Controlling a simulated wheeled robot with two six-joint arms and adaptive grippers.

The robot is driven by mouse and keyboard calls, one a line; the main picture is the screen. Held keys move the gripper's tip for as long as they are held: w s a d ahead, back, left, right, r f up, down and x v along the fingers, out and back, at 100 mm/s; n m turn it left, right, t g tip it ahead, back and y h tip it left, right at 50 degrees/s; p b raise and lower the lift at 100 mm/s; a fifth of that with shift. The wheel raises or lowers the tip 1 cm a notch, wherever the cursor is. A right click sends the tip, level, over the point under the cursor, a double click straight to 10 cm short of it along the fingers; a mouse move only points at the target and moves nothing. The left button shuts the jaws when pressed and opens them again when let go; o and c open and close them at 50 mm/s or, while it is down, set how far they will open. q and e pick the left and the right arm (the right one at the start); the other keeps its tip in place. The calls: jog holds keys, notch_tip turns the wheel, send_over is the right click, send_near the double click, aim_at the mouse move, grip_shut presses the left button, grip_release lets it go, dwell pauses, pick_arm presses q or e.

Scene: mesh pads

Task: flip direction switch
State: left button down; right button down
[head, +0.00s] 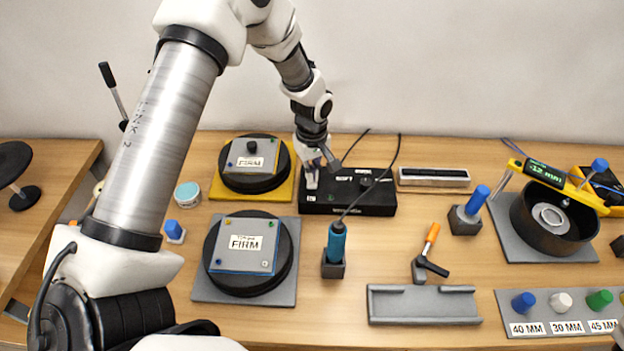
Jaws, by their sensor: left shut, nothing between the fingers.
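A black control box (347,202) with white markings and small controls on its top stands at the back of the table. My left gripper (316,176) is shut and empty, pointing down at the left end of the box. Its fingertips are at or just above the box top; I cannot tell whether they touch. The gripper hides that part of the box, and I cannot make out the direction switch or its position. A blue-handled corded tool (337,242) stands upright in a dark holder in front of the box. My right gripper is not in view.
Round pads with FIRM plates sit on a yellow base (284,187) and a grey base (205,286) to the left. A grey trough (424,305), a black bowl (545,232) under a yellow gauge bar, and a row of colored knobs (562,302) are to the right.

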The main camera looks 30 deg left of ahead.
pick_arm(q)
jog(key=shift+f+b, duration=0.65)
jog(key=shift+f, duration=0.65)
dwell(0.4)
jog(key=shift+r, duration=0.1)
jog(key=shift+r+p, duration=0.6)
jog(key=shift+p, duration=0.1)
notch_tip(320, 180, up, 6)
jog(key=p, duration=0.5)
jog(key=shift+f, duration=0.1)
jog(key=shift+f, duration=0.1)
